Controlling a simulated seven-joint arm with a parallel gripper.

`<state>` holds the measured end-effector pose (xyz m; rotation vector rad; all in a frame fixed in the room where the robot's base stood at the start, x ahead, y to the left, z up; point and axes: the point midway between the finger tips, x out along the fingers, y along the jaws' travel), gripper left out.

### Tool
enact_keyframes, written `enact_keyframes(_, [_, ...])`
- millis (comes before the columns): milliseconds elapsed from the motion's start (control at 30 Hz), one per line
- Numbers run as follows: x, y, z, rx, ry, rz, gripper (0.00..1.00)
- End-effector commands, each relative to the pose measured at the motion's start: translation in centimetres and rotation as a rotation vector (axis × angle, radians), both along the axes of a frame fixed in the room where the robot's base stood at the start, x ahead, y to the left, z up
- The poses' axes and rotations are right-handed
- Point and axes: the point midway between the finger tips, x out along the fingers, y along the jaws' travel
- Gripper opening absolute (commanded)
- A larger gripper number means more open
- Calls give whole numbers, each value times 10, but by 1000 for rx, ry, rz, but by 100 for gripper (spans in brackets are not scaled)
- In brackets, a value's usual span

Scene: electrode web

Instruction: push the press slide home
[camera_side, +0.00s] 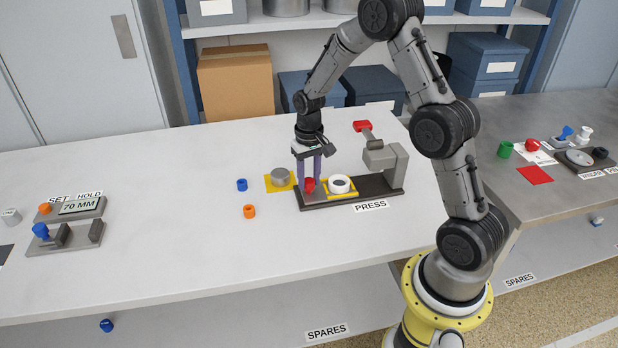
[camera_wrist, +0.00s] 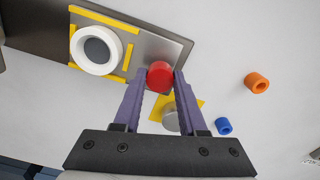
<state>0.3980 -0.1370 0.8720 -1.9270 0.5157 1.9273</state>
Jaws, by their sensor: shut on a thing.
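The press (camera_side: 383,160) stands on a dark base on the bench, with a grey head and a raised red-ended lever (camera_side: 363,127). Its grey slide (camera_side: 316,197) lies at the left part of the base, out from under the head. A white ring with a grey centre (camera_side: 339,184) sits on the slide between yellow marks; it also shows in the wrist view (camera_wrist: 96,50). My gripper (camera_side: 310,182) points down and is shut on the slide's red knob (camera_wrist: 160,75), with a purple finger on each side. The knob's lower part is hidden.
A grey round piece (camera_side: 280,175) sits on a yellow square left of the press. A blue ring (camera_side: 242,185) and an orange ring (camera_side: 249,211) lie further left. The bench in front is clear.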

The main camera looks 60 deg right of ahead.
Motion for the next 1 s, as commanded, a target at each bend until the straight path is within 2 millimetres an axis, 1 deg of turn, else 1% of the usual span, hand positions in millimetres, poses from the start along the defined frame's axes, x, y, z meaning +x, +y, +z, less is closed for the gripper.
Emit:
enact_keyframes(433, [0, 0, 1, 0, -1, 0, 0])
enact_keyframes(533, [-4, -5, 1, 0, 0, -2, 0])
enact_keyframes(667, [-24, -25, 1, 0, 1, -8, 0])
enact_keyframes(800, [-49, -51, 1, -1, -1, -8, 0])
enact_keyframes(900, [-63, -64, 1, -1, -1, -6, 0])
enact_keyframes(1000, [-71, -72, 1, -1, -2, -3, 0])
